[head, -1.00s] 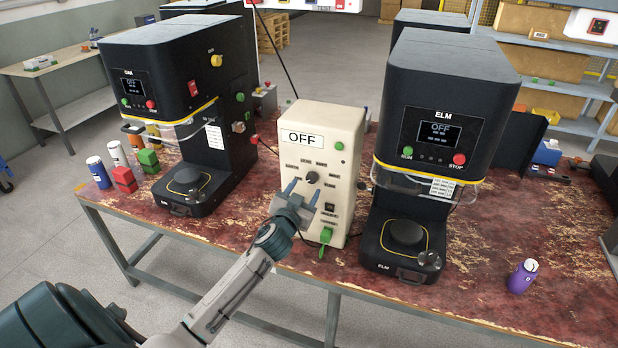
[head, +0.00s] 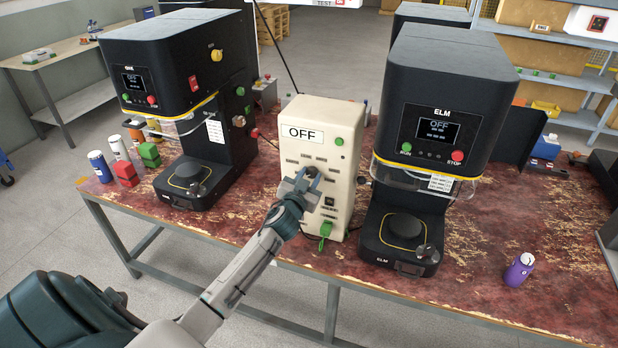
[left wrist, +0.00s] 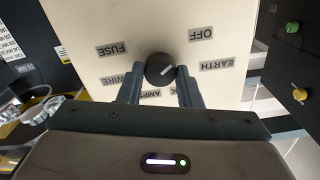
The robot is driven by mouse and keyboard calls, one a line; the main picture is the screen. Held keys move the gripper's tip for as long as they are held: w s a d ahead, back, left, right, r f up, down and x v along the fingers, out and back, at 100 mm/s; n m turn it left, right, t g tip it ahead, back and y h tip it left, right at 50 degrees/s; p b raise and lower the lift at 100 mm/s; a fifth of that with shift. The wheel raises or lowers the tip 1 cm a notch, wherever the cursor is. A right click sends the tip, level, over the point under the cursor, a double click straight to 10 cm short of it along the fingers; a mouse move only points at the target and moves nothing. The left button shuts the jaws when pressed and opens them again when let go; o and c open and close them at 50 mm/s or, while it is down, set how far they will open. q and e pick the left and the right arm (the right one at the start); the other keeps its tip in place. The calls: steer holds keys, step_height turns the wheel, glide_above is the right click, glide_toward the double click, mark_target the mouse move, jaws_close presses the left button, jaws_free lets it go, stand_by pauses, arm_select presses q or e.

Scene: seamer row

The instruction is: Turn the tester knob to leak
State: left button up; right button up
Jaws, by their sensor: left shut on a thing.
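The cream tester (head: 338,118) stands between two black machines, and its display (head: 302,132) reads OFF. Its round black knob (left wrist: 160,68) has a white line slanting up to the right, roughly towards the OFF label (left wrist: 201,34). FUSE, EARTH, WIRE and AMPS labels ring the knob in the left wrist view; another label behind the right finger is partly hidden, and I cannot read LEAK. My left gripper (head: 312,174) is at the panel, shut on the knob with one finger on each side; it also shows in the left wrist view (left wrist: 160,80). My right gripper is not in view.
A black ELM machine (head: 447,80) stands close on the right, another black machine (head: 175,60) on the left. A green plug (head: 325,229) sits low on the tester front. Cans and blocks stand at left, a purple bottle (head: 518,270) at right on the worn red table.

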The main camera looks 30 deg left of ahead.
arm_select(q)
steer(key=shift+m, duration=0.3)
steer(key=m, duration=0.3)
steer(key=m+p, duration=0.1)
steer(key=m, duration=0.5)
steer(key=shift+p, duration=0.3)
steer(key=m+p, duration=0.1)
steer(key=m, duration=0.4)
steer(key=shift+p, duration=0.3)
steer(key=m, duration=0.3)
steer(key=shift+p, duration=0.4)
steer(key=shift+f+m, duration=0.1)
steer(key=shift+m, duration=1.1)
steer(key=o, duration=1)
steer(key=shift+c, duration=0.2)
